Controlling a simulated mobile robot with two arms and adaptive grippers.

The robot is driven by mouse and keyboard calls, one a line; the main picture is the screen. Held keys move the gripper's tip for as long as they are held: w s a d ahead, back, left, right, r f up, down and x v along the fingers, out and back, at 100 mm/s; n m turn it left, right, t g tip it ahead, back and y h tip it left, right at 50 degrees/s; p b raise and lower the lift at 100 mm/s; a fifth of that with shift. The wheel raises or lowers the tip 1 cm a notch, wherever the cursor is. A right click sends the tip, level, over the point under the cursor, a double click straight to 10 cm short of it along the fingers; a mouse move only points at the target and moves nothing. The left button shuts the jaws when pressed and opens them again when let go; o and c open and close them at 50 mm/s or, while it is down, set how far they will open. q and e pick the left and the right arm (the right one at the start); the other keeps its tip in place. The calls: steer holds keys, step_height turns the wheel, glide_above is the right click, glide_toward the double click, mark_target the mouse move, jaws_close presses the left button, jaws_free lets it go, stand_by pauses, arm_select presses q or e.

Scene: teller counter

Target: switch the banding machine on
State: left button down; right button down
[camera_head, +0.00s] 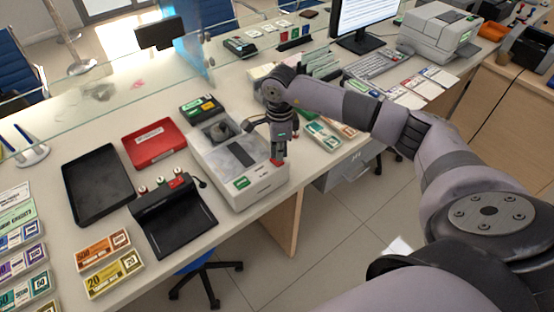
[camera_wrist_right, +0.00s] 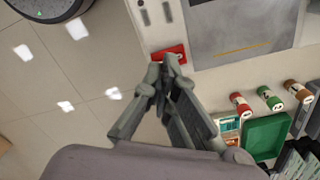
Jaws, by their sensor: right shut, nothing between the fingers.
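The banding machine (camera_head: 262,186) is a pale grey-white box on the counter, with a dark strip on its top and a green label at its front. A small red switch (camera_head: 277,162) is on its right front part. My right gripper (camera_head: 279,150) points down at this switch, shut and empty. In the right wrist view, the red switch (camera_wrist_right: 170,53) is just beyond the shut fingertips (camera_wrist_right: 168,65), which partly cover it. I cannot tell whether they touch it or which way it is set. My left gripper is not in view.
A black tray (camera_head: 99,185), a red box (camera_head: 154,143) and a black stand (camera_head: 172,220) lie left of the machine. Banknote packs (camera_head: 103,250) are at front left. A glass screen (camera_head: 110,78) runs along the back. The counter's edge and open floor (camera_head: 330,240) are at front right.

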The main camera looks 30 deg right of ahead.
mark_target(279, 162)
steer(key=shift+s+f+b, duration=0.1)
steer(key=shift+f+b, duration=0.9)
steer(key=shift+f, duration=0.25)
stand_by(0.3)
steer(key=shift+r, duration=0.15)
steer(key=shift+r+p, duration=0.7)
steer(key=shift+r, duration=0.2)
steer(key=shift+r+p, duration=1.35)
steer(key=shift+r, duration=1.2)
